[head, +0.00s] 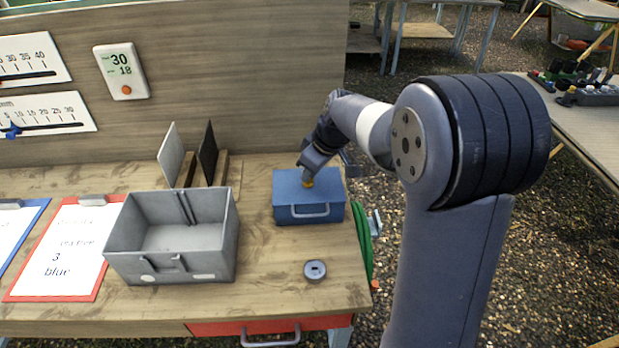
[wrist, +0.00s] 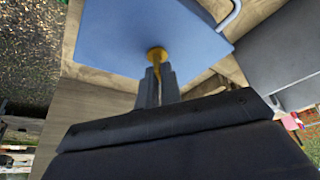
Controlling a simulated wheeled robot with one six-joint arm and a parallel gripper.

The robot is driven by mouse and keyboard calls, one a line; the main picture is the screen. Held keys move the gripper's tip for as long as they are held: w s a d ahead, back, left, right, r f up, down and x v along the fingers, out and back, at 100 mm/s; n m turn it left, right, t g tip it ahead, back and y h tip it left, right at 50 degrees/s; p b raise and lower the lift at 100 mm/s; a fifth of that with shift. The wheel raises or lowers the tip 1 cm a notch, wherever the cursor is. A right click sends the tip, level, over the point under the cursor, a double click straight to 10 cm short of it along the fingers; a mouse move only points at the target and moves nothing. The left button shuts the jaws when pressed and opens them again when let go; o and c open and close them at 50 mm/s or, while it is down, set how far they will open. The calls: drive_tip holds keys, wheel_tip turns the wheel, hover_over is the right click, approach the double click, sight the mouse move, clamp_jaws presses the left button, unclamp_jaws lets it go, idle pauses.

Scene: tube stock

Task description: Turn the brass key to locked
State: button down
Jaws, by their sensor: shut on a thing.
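A blue box (head: 289,213) with a grey front handle stands near the right end of the bench. The brass key (head: 308,184) sits in the top of this box. In the wrist view the key's round yellow base (wrist: 157,54) lies on the blue lid (wrist: 120,30). My gripper (head: 308,177) reaches down from above, and its fingers (wrist: 157,85) are shut on the key's upper part. The fingers hide most of the key, so I cannot tell its turn angle. No lock markings are readable.
A grey open bin (head: 125,245) stands left of the box. A round grey disc (head: 315,271) lies in front of it. Two upright panels (head: 208,152) stand behind the bin. A green hose (head: 365,240) hangs at the bench's right edge.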

drive_tip(key=n+g+b, duration=0.1)
drive_tip(key=n, duration=0.2)
drive_tip(key=shift+w+f+n+y, duration=0.1)
drive_tip(key=shift+w+n+y, duration=0.05)
drive_tip(key=shift+n+y, duration=0.25)
drive_tip(key=shift+d+n+g+b, duration=0.15)
drive_tip(key=shift+n+g, duration=0.3)
drive_tip(key=shift+n, duration=0.5)
drive_tip(key=shift+a+n+g+b, duration=0.15)
drive_tip(key=shift+n+g, duration=0.3)
drive_tip(key=shift+n, duration=0.5)
drive_tip(key=c, duration=1.6)
unclamp_jaws()
drive_tip(key=v, duration=1.1)
drive_tip(key=shift+w+f, duration=0.1)
